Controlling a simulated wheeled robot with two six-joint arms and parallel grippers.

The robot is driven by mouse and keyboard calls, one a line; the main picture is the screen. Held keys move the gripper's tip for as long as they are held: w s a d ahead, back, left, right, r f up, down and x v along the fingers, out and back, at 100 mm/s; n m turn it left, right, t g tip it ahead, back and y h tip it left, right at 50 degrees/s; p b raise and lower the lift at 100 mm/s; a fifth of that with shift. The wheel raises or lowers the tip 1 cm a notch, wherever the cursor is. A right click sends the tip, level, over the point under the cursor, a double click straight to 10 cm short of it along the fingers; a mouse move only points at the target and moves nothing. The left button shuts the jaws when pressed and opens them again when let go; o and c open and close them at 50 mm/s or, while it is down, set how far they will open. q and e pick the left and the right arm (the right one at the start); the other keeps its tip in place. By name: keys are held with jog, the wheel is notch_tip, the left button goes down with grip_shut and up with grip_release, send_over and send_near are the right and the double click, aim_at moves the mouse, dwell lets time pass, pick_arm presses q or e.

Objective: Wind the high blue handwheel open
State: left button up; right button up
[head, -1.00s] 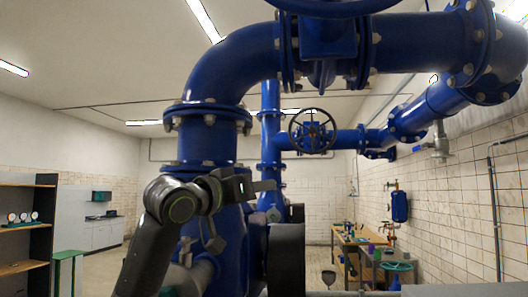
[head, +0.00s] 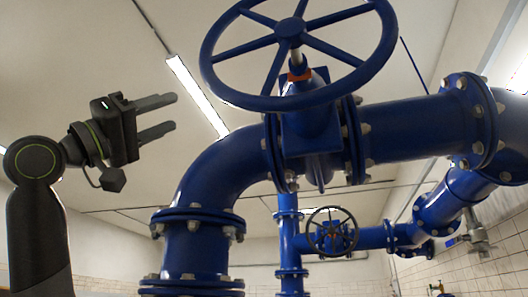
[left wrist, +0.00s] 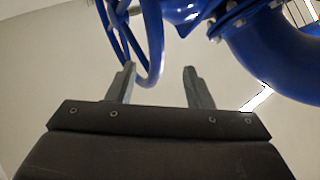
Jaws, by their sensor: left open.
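The high blue handwheel (head: 349,84) is a large spoked ring on top of a valve in the upper right of the head view. Its hub and stem (head: 297,55) rise from the blue valve body, with an orange collar below. My left gripper (head: 175,112) is open and empty, left of the wheel and a little below its rim, apart from it. In the left wrist view the rim (left wrist: 153,45) shows beyond the open fingers (left wrist: 158,88), nearer the left finger. My right gripper is not in view.
A thick blue pipe (head: 208,190) bends up from below to the valve and runs on to the right. A smaller dark handwheel (head: 331,231) sits on a pipe farther back. The space left of the high wheel is clear.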

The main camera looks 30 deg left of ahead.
pick_arm(q)
jog(key=w, duration=0.1)
jog(key=p, duration=0.4)
send_near(213, 89)
jog(key=r, duration=0.2)
jog(key=w, duration=0.1)
jog(key=w+d+r+p, duration=0.1)
jog(key=w+p, duration=0.1)
jog(key=shift+w+d+r, duration=0.3)
jog(key=shift+d, duration=0.1)
jog(key=p+x, duration=0.2)
jog(key=x, duration=0.2)
jog(key=shift+a+p, duration=0.1)
jog(key=shift+p, duration=0.2)
jog(key=p+x, duration=0.2)
jog(key=x, duration=0.1)
jog(key=shift+w+r, duration=0.1)
jog(key=shift+r, duration=0.15)
jog(key=shift+w+d, duration=0.2)
jog(key=shift+d, duration=0.05)
jog(key=shift+r, duration=0.1)
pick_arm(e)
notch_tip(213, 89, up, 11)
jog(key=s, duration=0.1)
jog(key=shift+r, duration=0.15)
pick_arm(q)
jog(key=shift+a, duration=0.1)
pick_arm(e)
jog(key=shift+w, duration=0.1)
